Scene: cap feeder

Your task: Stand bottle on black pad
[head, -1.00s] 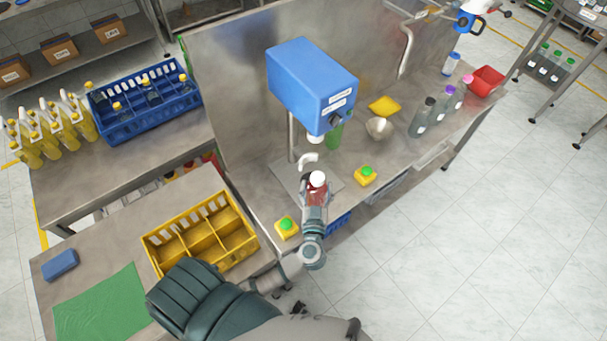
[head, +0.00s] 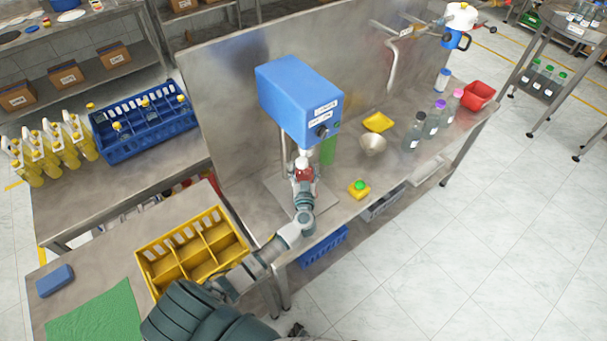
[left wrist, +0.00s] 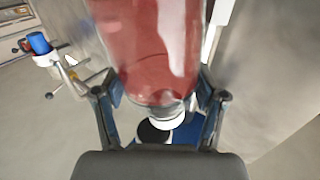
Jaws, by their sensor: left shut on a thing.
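My left gripper (head: 303,182) is shut on a red bottle (head: 303,174) under the blue cap feeder (head: 299,98). The bottle looks roughly upright, with a white top directly below the feeder's spout. In the left wrist view the red bottle (left wrist: 157,50) fills the space between my two fingers (left wrist: 160,104). A dark disc (left wrist: 154,132) and blue surface show past its narrow end; I cannot tell whether the disc is the pad or a feeder part. The black pad is not clear in the head view, and whether the bottle touches it is hidden. My right gripper is not in view.
A yellow box with a green button (head: 359,188) sits right of the feeder. A yellow crate (head: 183,233) is at the left. A steel wall rises behind.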

